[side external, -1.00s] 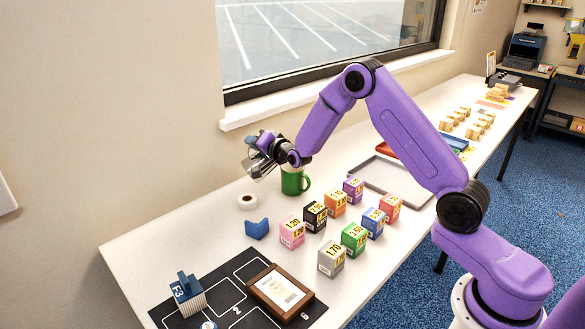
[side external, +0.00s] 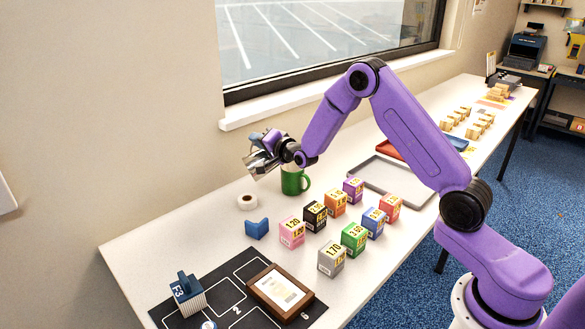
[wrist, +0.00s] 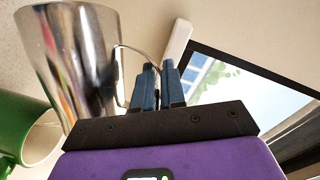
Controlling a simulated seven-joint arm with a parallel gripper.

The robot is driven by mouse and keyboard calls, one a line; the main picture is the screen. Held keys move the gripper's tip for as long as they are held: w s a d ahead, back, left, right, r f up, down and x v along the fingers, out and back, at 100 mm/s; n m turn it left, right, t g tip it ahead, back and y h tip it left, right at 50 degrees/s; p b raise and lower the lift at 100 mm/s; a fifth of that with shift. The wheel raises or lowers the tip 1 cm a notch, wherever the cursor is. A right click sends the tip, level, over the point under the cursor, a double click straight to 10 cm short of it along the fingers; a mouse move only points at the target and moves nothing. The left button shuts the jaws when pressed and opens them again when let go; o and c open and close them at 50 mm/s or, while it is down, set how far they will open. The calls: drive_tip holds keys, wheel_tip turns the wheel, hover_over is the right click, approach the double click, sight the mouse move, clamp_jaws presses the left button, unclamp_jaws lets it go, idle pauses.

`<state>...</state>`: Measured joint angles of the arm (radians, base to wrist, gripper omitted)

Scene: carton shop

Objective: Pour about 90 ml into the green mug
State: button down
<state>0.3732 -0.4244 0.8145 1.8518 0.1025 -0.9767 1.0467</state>
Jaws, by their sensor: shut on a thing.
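My gripper (wrist: 158,88) is shut on the thin handle of a shiny metal jug (wrist: 75,65). In the side view the jug (side external: 262,163) is in the air above the table, tilted, beside and above the green mug. The green mug (side external: 292,183) stands upright on the table, just below my wrist, which hides part of its top. The mug also shows in the wrist view (wrist: 18,118) at the lower left, partly cut off and partly behind the jug.
A tape roll (side external: 247,202) and a blue angled block (side external: 257,229) lie to the left of the mug. Several priced cubes (side external: 292,232) stand in front of it. A grey tray (side external: 390,182) is to the right. The window wall is close behind.

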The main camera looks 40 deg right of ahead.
sight(250, 157)
drive_tip(key=shift+s+d+r+m, duration=0.15)
drive_tip(key=shift+d+r+m, duration=0.25)
drive_tip(key=shift+d, duration=0.05)
idle(0.7)
drive_tip(key=shift+s+d+r+m+t, duration=0.2)
drive_tip(key=shift+s+d+m+t, duration=0.05)
drive_tip(key=shift+d, duration=0.3)
drive_tip(key=shift+s+d+r+m+t, duration=0.2)
drive_tip(key=shift+d+m+t, duration=0.05)
drive_tip(key=shift+d, duration=0.3)
idle(0.3)
drive_tip(key=a+n, duration=0.1)
drive_tip(key=w+a+f+n+g, duration=0.1)
drive_tip(key=a+f, duration=0.1)
drive_tip(key=a, duration=0.1)
drive_tip(key=shift+w+n, duration=0.35)
drive_tip(key=shift+n, duration=0.05)
drive_tip(key=shift+w+a+n+g+h, duration=0.15)
drive_tip(key=shift+a+n+g+h, duration=0.15)
drive_tip(key=shift+a+n+g, duration=0.15)
drive_tip(key=shift+w+a+f+n+g, duration=0.1)
drive_tip(key=shift+a+f+n+g, duration=0.1)
drive_tip(key=shift+f+n, duration=0.2)
drive_tip(key=shift+w+a+f+n+g, duration=0.1)
drive_tip(key=shift+a+f+n, duration=0.05)
drive_tip(key=shift+f+n, duration=0.25)
idle(0.3)
